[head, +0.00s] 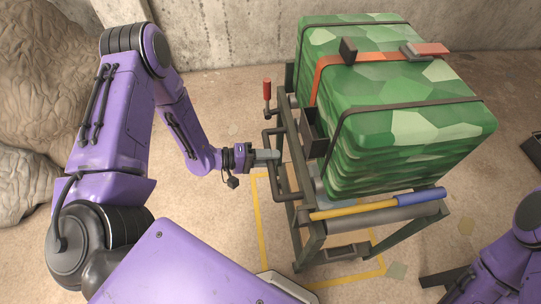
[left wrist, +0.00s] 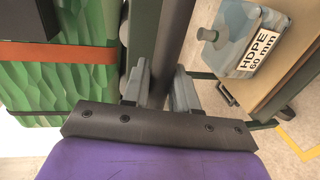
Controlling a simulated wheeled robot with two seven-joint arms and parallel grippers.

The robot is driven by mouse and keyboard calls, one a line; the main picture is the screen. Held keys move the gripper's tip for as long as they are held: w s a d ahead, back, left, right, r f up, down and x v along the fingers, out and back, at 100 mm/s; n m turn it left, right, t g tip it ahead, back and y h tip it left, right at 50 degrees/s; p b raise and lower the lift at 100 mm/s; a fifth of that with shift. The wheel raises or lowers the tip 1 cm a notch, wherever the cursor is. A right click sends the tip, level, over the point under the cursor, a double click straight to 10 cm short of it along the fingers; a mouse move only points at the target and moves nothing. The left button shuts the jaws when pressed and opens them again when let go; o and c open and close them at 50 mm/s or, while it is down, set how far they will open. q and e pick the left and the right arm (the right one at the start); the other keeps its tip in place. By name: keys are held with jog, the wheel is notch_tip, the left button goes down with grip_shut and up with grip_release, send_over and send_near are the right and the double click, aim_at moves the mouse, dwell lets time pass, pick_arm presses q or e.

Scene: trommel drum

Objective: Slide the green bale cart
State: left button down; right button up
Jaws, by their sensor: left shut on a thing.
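The green bale (head: 405,110) is a big faceted block in dark straps, with one orange strap. It sits on a dark-framed cart (head: 310,235) at the right of the head view. My left gripper (head: 270,156) is at the cart's left side, shut on its dark handle bar. In the left wrist view the two grey fingers (left wrist: 162,90) stand on either side of the dark bar (left wrist: 170,45). The bale's side (left wrist: 60,85) fills the left of that view. My right gripper is out of the picture; only part of that arm shows.
Yellow floor tape (head: 262,230) runs around the cart's base. A red-handled lever (head: 267,90) stands at its left corner; a yellow-and-blue bar (head: 380,204) lies across its front. A block labelled HDPE (left wrist: 248,40) sits low on the cart. Big rocks (head: 40,85) and a concrete wall lie behind.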

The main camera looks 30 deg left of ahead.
pick_arm(q)
jog(key=shift+s+a, duration=0.3)
jog(key=c, duration=1)
grip_release()
jog(key=shift+a, duration=0.1)
jog(key=v, duration=1)
jog(key=shift+s+a+r, duration=0.1)
jog(key=shift+a, duration=0.15)
